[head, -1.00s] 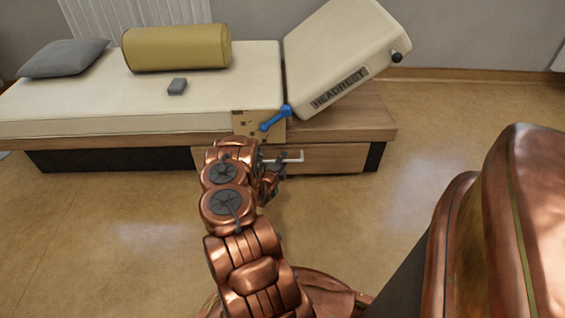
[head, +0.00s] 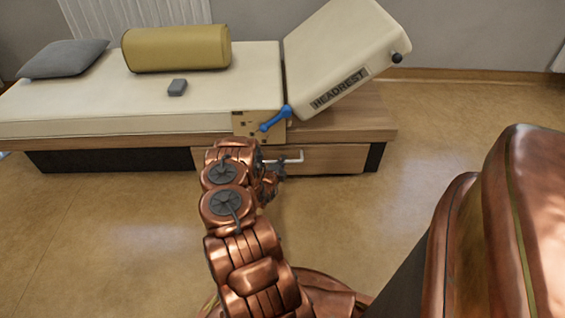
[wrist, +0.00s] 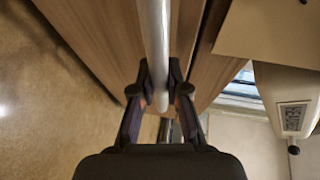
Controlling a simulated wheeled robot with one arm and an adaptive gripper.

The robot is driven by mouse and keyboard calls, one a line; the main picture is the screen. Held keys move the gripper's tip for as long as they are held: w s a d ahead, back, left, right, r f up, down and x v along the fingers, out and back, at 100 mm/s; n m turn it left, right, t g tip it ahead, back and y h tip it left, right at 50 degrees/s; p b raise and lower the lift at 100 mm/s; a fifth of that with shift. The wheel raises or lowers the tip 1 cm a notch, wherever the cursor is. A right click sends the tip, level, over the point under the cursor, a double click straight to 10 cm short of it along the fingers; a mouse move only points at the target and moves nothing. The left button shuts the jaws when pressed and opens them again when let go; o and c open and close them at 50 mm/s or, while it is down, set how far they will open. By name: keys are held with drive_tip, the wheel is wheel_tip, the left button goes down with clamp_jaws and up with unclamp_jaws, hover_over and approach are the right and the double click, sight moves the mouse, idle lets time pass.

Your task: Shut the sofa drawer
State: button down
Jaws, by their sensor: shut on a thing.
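The sofa drawer (head: 325,158) is a wood-coloured front low in the base of the sofa, and it also shows in the wrist view (wrist: 105,35). Its pale bar handle (head: 293,157) runs across the front. In the wrist view the handle (wrist: 154,35) passes between the fingers of my gripper (wrist: 160,85), which is shut on it. In the head view my gripper (head: 272,172) is at the left part of the handle, partly hidden by my arm. A dark gap shows beside the drawer front in the wrist view; how far the drawer stands out is hard to tell.
The sofa (head: 120,115) has a raised headrest (head: 345,50), a blue lever (head: 276,118), a yellow bolster (head: 177,47), a grey pillow (head: 64,58) and a small grey block (head: 177,87). The floor (head: 440,130) to the right is clear.

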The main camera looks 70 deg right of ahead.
drive_tip(key=shift+w+d+b, duration=0.15)
drive_tip(key=shift+w+d, duration=0.15)
drive_tip(key=shift+d, duration=0.3)
drive_tip(key=shift+w+d+b, duration=0.15)
drive_tip(key=shift+w+d, duration=0.1)
drive_tip(key=shift+d, duration=0.35)
drive_tip(key=c, duration=1.2)
unclamp_jaws()
drive_tip(key=shift+o, duration=0.2)
drive_tip(key=shift+a, duration=0.1)
drive_tip(key=a+r, duration=0.2)
drive_tip(key=a, duration=0.9)
drive_tip(key=shift+s+a+r, duration=0.15)
drive_tip(key=shift+a, duration=0.2)
